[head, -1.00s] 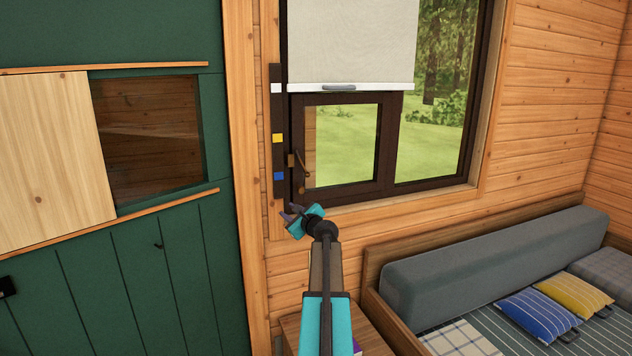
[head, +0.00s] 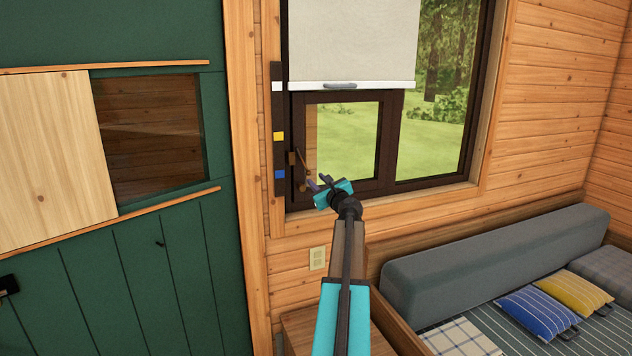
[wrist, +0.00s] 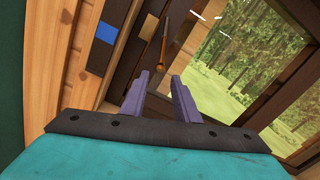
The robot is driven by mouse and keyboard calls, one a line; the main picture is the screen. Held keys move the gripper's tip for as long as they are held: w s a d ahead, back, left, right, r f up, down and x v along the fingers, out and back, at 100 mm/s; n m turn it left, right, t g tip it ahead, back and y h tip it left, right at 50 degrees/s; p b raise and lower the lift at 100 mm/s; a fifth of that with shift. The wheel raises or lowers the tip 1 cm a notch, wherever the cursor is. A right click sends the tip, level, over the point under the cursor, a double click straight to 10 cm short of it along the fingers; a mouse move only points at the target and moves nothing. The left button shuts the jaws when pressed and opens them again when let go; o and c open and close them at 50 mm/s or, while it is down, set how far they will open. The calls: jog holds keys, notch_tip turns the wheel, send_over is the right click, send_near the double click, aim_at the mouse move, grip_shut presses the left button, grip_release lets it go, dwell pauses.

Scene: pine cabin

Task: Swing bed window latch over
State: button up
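The bed window (head: 385,125) has a dark frame, with a small inner casement at its lower left. The brown latch (head: 302,165) is on the left side of that casement, a slim lever on a small plate. In the wrist view the latch (wrist: 161,46) lies just beyond my fingertips, with its plate (wrist: 149,26) beside it. My gripper (head: 318,184) is at the lower left of the window, below and slightly right of the latch. In the wrist view its purple fingers (wrist: 161,80) are apart with nothing between them. I see no contact with the latch.
A dark strip (head: 279,155) with white, yellow and blue marks runs left of the window. A blind (head: 350,40) hangs over the upper window. A cushioned bed (head: 490,250) is at right, a green sliding-panel wall (head: 130,270) at left.

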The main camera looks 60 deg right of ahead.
aim_at(309, 173)
jog(key=shift+x, duration=3.7)
jog(key=shift+d, duration=0.1)
jog(key=c, duration=0.6)
